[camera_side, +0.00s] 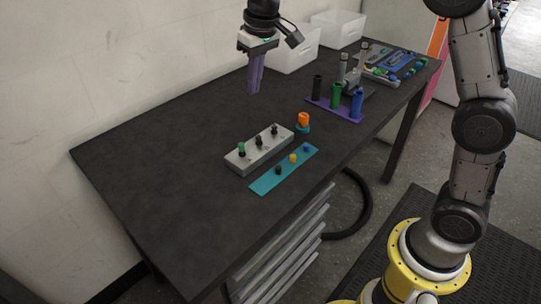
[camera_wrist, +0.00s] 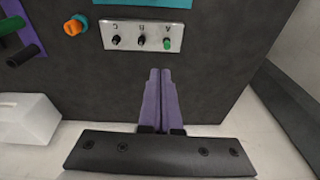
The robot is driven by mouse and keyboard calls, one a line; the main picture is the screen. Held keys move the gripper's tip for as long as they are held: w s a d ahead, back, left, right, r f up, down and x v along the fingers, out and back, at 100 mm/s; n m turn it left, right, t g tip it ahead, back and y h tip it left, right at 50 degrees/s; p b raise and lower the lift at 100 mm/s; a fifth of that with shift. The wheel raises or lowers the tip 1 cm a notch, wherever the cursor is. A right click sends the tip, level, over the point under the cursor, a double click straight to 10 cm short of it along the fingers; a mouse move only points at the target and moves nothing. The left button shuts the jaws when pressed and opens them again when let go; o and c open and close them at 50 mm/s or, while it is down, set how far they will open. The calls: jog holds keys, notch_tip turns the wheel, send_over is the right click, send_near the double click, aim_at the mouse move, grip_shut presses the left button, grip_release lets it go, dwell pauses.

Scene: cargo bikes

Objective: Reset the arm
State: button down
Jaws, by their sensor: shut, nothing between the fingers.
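My gripper (camera_side: 254,88) is at the top of the side view, pointing down above the back part of the dark table (camera_side: 160,150). Its two purple fingers are together, with nothing between them. In the wrist view the gripper (camera_wrist: 161,72) also shows shut, with the fingertips just short of the grey box with knobs (camera_wrist: 153,36). In the side view that grey box (camera_side: 260,150) lies on the table in front of and below the gripper, clearly apart from it. It carries one green and two black knobs.
A teal strip (camera_side: 264,184) with small coloured pegs lies before the grey box. An orange knob (camera_side: 303,120) stands beside it. A purple rack (camera_side: 325,106) holds black, green and blue cylinders. White bins (camera_side: 296,52) stand at the back. The table's left part is clear.

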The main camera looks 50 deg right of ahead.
jog(key=s+d+r+t, duration=0.15)
jog(key=s+r, duration=0.25)
jog(key=s, duration=0.4)
jog(key=s+d+r+t, duration=0.1)
jog(key=s+d+r, duration=0.15)
jog(key=s, duration=0.55)
jog(key=s+f+t, duration=0.1)
jog(key=s+f, duration=0.7)
jog(key=s, duration=0.6)
jog(key=shift+d+f, duration=0.2)
jog(key=shift+f, duration=0.15)
